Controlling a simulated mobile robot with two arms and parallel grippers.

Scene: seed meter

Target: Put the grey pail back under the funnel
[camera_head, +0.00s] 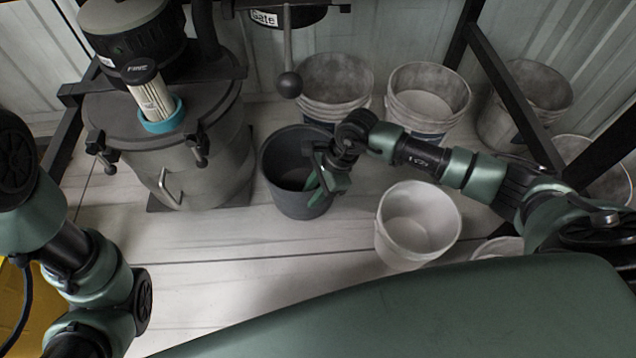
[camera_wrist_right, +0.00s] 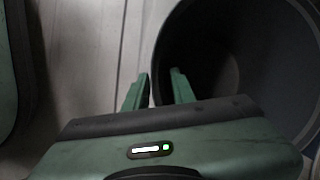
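The grey pail (camera_head: 279,176) is dark and stands open-topped on the pale floor, in the middle of the head view. My right gripper (camera_head: 318,184) is at the right side of its rim. In the right wrist view the pail (camera_wrist_right: 225,70) fills the right half. My right gripper's fingers (camera_wrist_right: 160,80) straddle its wall, one outside and one inside, with a narrow gap. The funnel's outlet, labelled Gate (camera_head: 265,18), hangs above and behind the pail with a ball-ended lever (camera_head: 289,84). My left gripper is out of view; only my left arm shows.
A large grey drum (camera_head: 195,165) with clamps stands left of the pail. Whitish buckets (camera_head: 335,85) (camera_head: 428,95) stand behind, and another bucket (camera_head: 417,225) is close on the right. A black frame (camera_head: 510,90) rises at right. Floor in front of the pail is clear.

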